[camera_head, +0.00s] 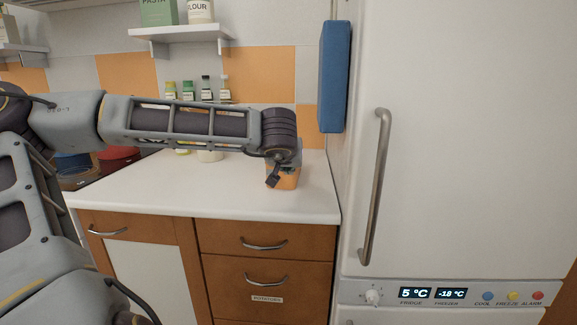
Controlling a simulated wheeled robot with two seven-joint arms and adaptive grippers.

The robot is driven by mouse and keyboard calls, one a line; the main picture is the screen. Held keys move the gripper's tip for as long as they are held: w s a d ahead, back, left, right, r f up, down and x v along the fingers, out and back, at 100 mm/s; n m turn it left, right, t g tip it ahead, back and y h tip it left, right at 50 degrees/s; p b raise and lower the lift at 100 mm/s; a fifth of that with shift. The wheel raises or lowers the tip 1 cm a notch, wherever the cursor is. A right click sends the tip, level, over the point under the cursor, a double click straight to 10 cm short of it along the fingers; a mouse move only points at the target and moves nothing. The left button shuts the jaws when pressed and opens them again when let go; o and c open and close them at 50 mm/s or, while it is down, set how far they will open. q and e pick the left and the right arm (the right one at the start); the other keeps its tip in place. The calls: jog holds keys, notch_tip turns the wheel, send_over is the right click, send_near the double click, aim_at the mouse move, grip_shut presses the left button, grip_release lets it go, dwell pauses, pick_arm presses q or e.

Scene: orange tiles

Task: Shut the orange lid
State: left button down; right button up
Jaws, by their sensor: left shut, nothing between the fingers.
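A small orange container (287,182) stands on the white counter (225,192) near its right end, close to the fridge. My left gripper (271,181) hangs in front of its upper part. Its fingers are dark and shut, with nothing between them. The gripper and wrist hide much of the container's top, so I cannot tell the lid's angle or whether the fingers touch it. My right gripper is not in view.
A white fridge (460,150) with a long metal handle (376,185) stands on the right. A blue panel (333,77) hangs above the counter. Small bottles stand at the back, behind my left forearm. The front middle of the counter is clear.

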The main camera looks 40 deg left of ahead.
pick_arm(q)
jog(key=shift+w+a+f, duration=0.1)
dwell(0.3)
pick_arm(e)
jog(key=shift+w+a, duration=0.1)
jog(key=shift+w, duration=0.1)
pick_arm(q)
jog(key=s+d+p, duration=0.2)
jog(key=s+d, duration=0.4)
jog(key=s, duration=0.1)
jog(key=shift+s+r, duration=0.2)
jog(key=shift+r, duration=0.15)
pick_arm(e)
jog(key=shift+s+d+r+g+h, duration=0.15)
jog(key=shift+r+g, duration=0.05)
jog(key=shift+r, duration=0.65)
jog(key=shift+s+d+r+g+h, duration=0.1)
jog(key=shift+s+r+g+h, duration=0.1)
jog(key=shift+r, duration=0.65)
